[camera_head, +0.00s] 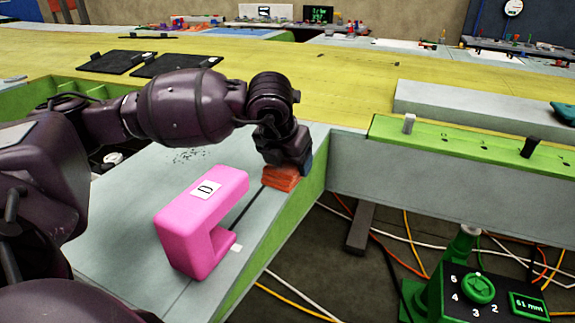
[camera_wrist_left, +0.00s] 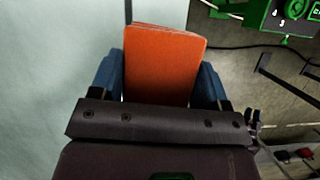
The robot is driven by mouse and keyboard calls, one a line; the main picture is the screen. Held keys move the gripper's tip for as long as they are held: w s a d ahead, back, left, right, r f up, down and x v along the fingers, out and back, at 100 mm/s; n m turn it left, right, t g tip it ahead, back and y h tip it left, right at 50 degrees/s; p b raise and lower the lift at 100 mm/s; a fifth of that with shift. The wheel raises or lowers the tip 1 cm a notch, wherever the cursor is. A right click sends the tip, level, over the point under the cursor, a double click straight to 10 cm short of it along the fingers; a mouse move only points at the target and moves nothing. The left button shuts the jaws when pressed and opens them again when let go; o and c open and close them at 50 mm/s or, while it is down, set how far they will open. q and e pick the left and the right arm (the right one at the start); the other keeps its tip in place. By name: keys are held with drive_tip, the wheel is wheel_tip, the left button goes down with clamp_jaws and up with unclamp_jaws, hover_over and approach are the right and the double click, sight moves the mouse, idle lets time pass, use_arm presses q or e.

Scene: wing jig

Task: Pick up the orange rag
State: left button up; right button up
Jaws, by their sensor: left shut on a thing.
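The orange rag (camera_head: 281,177) is a small folded stack near the right edge of the grey work surface. My left gripper (camera_head: 293,165) is over it, pointing down, with its fingers at the rag. In the left wrist view the rag (camera_wrist_left: 163,65) fills the space between the two blue fingers of my left gripper (camera_wrist_left: 164,85), which are shut on it. I cannot tell whether the rag is clear of the surface.
A pink C-shaped block (camera_head: 190,225) marked D stands in front of the rag. A green ledge (camera_head: 470,140) with small knobs runs to the right. A green stand with a dial (camera_head: 480,290) and loose cables are on the floor below. Black mats (camera_head: 175,64) lie on the yellow surface behind.

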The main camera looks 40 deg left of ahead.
use_arm(q)
wheel_tip(320, 180, up, 20)
drive_tip(key=p, duration=0.1)
idle(0.4)
